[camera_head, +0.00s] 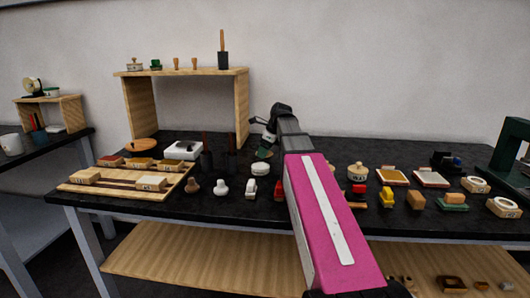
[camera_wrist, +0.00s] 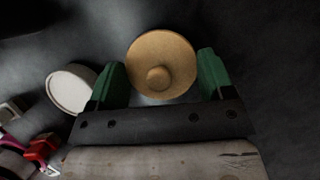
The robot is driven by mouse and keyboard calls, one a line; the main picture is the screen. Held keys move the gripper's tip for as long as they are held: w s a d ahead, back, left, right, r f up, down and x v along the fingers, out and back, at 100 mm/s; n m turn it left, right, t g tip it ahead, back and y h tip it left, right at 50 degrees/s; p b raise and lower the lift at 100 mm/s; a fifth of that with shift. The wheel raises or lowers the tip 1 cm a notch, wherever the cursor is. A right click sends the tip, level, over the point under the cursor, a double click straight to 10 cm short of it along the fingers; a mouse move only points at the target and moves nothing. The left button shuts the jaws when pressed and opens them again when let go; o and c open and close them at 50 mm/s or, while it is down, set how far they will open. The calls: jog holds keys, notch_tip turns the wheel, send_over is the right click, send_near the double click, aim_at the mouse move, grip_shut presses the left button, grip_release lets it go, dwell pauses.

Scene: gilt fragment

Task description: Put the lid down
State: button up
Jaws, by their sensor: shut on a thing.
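A round tan lid with a small central knob (camera_wrist: 175,45) sits between the green fingers of my gripper (camera_wrist: 162,80) in the wrist view. Both fingers meet its sides, so my gripper is shut on it. A white round container (camera_wrist: 70,90) lies just left of the fingers, apart from the lid. In the head view my gripper (camera_head: 264,153) is over the middle of the black table, behind a low white round piece (camera_head: 260,169). The lid cannot be made out there. The gap between lid and table is hard to judge.
A wooden shelf (camera_head: 240,105) stands behind on the left. A wooden board with boxes (camera_head: 85,187) lies at the table's left. Several small pieces and trays crowd the right, including a yellow one (camera_head: 387,196). A red piece (camera_wrist: 42,148) lies lower left in the wrist view.

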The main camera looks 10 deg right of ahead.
jog(key=shift+f, duration=0.3)
jog(key=shift+f, duration=0.65)
jog(key=o, duration=0.9)
jog(key=shift+r, duration=0.1)
jog(key=shift+r, duration=0.25)
jog(key=v, duration=1.2)
jog(key=shift+r, duration=0.3)
